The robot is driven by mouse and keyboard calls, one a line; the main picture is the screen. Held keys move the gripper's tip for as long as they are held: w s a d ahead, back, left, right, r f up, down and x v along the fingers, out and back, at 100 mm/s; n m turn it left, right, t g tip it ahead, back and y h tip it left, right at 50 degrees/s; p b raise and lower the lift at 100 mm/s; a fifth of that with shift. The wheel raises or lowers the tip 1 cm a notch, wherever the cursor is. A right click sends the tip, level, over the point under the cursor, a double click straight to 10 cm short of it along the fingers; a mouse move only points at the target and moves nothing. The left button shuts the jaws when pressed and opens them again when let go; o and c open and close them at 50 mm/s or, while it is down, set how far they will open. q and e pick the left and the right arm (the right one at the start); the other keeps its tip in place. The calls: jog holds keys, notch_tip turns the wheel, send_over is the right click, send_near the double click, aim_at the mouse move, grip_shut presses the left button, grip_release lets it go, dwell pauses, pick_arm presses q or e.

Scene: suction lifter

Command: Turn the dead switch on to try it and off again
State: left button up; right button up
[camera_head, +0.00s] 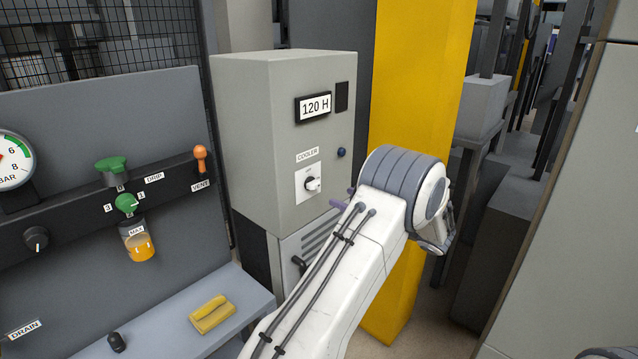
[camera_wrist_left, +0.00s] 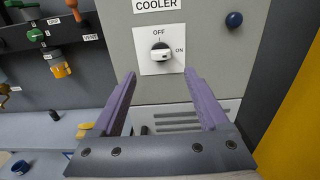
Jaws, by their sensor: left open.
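The cooler switch (camera_head: 312,184) is a small rotary knob on a white plate, under a COOLER label on the grey cabinet. In the left wrist view the switch (camera_wrist_left: 160,52) has OFF marked above it and ON to its right. Its pale grip lies about level, toward the ON side. My left gripper (camera_head: 344,197) is in front of the cabinet, just below and right of the switch. In the left wrist view its purple fingers (camera_wrist_left: 159,74) are spread with nothing between them, short of the knob and a little below it. My right gripper is not in view.
The cabinet (camera_head: 250,150) carries a 120 H display (camera_head: 315,106) and a blue button (camera_head: 341,152). A yellow column (camera_head: 405,90) stands to the right. At left are a panel with valves and a gauge (camera_head: 12,160), and a shelf with a yellow cloth (camera_head: 212,314).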

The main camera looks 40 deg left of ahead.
aim_at(317, 185)
pick_arm(q)
jog(key=a+p, duration=0.1)
jog(key=a, duration=0.2)
jog(key=a+p, duration=0.1)
jog(key=a, duration=0.2)
jog(key=a+p, duration=0.2)
jog(key=a, duration=0.1)
jog(key=shift+w+a+r, duration=0.15)
jog(key=shift+w, duration=0.25)
jog(key=shift+a, duration=0.5)
